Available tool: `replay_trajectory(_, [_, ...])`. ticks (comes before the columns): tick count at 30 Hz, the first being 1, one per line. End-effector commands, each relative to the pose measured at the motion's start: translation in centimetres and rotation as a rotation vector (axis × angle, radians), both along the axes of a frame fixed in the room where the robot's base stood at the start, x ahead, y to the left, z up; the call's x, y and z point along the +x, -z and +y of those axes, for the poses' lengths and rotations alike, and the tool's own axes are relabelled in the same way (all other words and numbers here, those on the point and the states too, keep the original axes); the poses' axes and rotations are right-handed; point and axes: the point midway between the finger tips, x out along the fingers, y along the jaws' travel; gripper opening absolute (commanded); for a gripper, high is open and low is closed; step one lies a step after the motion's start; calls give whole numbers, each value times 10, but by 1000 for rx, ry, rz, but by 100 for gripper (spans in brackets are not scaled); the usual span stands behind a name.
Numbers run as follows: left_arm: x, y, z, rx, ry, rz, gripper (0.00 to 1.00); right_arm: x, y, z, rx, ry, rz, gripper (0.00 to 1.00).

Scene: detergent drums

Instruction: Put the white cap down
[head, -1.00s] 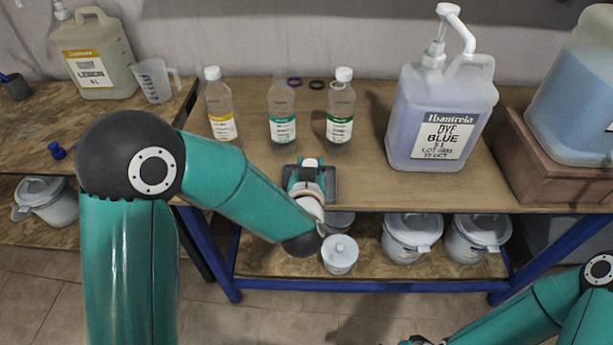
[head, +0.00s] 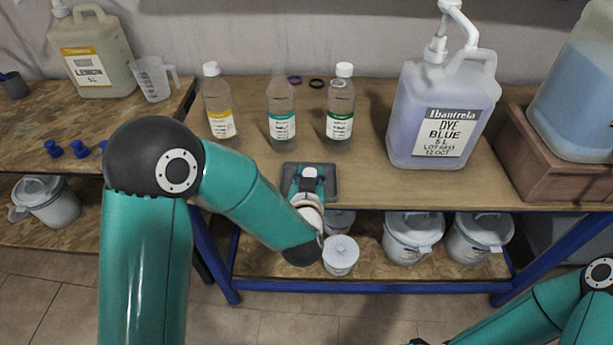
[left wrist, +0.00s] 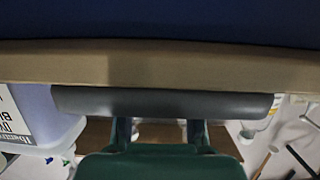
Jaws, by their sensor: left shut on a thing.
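The white cap (head: 310,172) shows as a small white patch at the tips of my left gripper (head: 309,177) in the head view. The gripper is shut on it, over the small dark grey tray (head: 330,184) at the table's front edge. I cannot tell whether the cap touches the tray. In the left wrist view the tray shows as a dark bar (left wrist: 160,103) and the cap is hidden. The middle bottle (head: 282,112), with a teal label, has no white cap; the yellow-label bottle (head: 219,105) and green-label bottle (head: 340,105) have theirs.
A large blue dye jug (head: 440,115) with a pump stands right of the bottles. A purple ring (head: 294,80) and a black ring (head: 316,83) lie behind them. Lidded pails (head: 412,237) stand on the shelf below. Bare wood lies between the bottles and tray.

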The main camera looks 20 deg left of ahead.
Motion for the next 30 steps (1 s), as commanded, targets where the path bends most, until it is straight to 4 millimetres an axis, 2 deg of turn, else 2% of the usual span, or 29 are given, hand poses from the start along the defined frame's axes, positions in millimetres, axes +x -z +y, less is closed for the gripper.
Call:
replay_trajectory(1, [-2, 7, 0, -1, 2, 18, 2, 0, 1, 0, 0, 0, 0, 62])
replay_trajectory(3, [-3, 8, 0, -1, 2, 21, 2, 0, 1, 0, 0, 0, 0, 62])
replay_trajectory(4, [-3, 8, 0, -1, 2, 22, 38, 0, 1, 0, 0, 0, 0, 62])
replay_trajectory(8, [-3, 10, 0, -1, 3, 27, 58, 0, 1, 0, 0, 0, 0, 62])
replay_trajectory(20, [-4, 10, 0, -1, 2, 31, 58, 0, 0, 0, 0, 0, 0, 62])
replay_trajectory(27, [-4, -8, 0, 0, 2, 30, 58, 0, -20, 0, 0, 0, 0, 62])
replay_trajectory(30, [-24, -10, -6, 0, 6, 24, 58, 0, -11, 0, 0, 0, 0, 62])
